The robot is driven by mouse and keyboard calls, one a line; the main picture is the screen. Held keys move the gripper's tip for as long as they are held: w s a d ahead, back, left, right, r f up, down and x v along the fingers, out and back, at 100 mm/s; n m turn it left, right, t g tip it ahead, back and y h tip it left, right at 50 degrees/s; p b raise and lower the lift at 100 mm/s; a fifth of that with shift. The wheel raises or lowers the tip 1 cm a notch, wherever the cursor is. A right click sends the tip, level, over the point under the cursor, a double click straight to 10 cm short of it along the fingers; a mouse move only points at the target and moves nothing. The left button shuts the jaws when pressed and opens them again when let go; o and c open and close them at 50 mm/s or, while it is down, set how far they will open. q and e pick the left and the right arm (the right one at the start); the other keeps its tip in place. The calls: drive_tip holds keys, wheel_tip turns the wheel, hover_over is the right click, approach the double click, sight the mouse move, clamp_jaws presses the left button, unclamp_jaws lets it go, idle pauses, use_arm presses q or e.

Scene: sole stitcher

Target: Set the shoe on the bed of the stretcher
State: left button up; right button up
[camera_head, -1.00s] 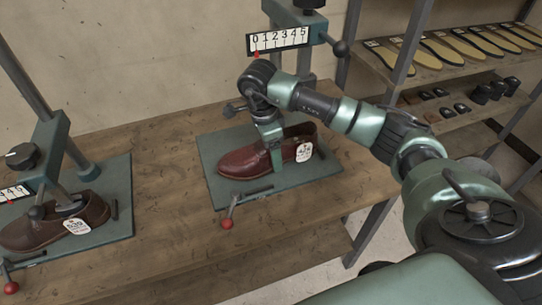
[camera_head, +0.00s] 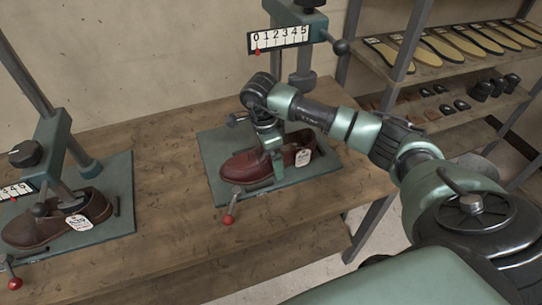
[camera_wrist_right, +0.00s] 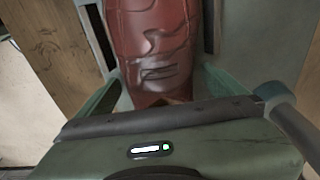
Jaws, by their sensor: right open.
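A dark red loafer (camera_head: 240,168) with a white tag (camera_head: 302,157) lies on the green bed (camera_head: 212,150) of the stretcher (camera_head: 307,60), its toe to the left. My right gripper (camera_head: 275,168) is open, pointing down over the middle of the loafer, and hides part of it. In the right wrist view the loafer (camera_wrist_right: 150,45) lies between the two fingers; whether they touch it cannot be told. My left gripper is out of view.
At left, a second machine (camera_head: 55,150) has a brown shoe (camera_head: 30,230) on its green bed. A red-knobbed lever (camera_head: 229,219) sits at the stretcher bed's front. Bare wooden bench (camera_head: 165,200) lies between the machines. Shelves (camera_head: 430,60) with soles stand at right.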

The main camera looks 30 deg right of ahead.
drive_tip(key=shift+r, duration=0.1)
drive_tip(key=r, duration=0.5)
drive_tip(key=a+r+b, duration=0.1)
drive_tip(key=r, duration=0.1)
drive_tip(key=shift+w+r, duration=0.15)
drive_tip(key=shift+r, duration=0.05)
